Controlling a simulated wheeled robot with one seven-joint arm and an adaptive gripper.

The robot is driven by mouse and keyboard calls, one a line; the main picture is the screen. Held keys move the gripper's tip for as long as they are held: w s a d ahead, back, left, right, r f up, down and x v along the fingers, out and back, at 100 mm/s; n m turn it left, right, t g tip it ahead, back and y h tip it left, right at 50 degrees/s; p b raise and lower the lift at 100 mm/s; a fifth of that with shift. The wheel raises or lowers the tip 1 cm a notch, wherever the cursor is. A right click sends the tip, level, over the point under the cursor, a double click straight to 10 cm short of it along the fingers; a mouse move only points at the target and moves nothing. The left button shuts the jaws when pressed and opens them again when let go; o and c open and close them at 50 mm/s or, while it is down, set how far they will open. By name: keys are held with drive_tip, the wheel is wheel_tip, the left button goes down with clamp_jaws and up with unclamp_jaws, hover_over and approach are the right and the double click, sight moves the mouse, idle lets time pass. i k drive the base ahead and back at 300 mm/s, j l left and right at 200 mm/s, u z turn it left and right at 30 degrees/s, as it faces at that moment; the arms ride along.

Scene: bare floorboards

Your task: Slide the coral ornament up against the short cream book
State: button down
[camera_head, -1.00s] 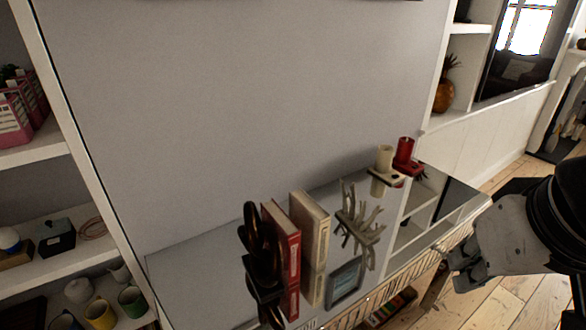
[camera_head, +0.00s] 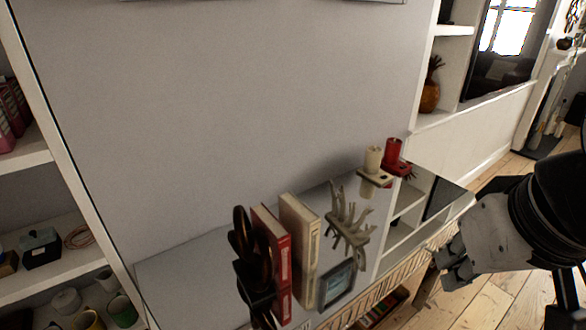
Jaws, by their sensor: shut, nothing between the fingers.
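The coral ornament (camera_head: 347,224) is pale and branching and stands on the glossy cabinet top. The short cream book (camera_head: 300,243) stands upright to its left, with a small gap between them. A red book (camera_head: 272,250) stands against the cream book's left side. My gripper (camera_head: 452,262) is at the right, in front of the cabinet's edge and apart from the ornament. Its fingers look closed and empty.
A dark looped ornament (camera_head: 250,255) stands left of the red book. The cabinet top (camera_head: 185,275) is bare at left.

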sight(352, 230)
drive_tip(key=i+l, duration=0.25)
drive_tip(key=l, duration=0.15)
drive_tip(key=i+l, duration=0.25)
drive_tip(key=l, duration=0.15)
drive_tip(key=i+l, duration=0.25)
drive_tip(key=l, duration=0.2)
drive_tip(key=i+l, duration=0.25)
drive_tip(key=l, duration=0.15)
drive_tip(key=z, duration=0.05)
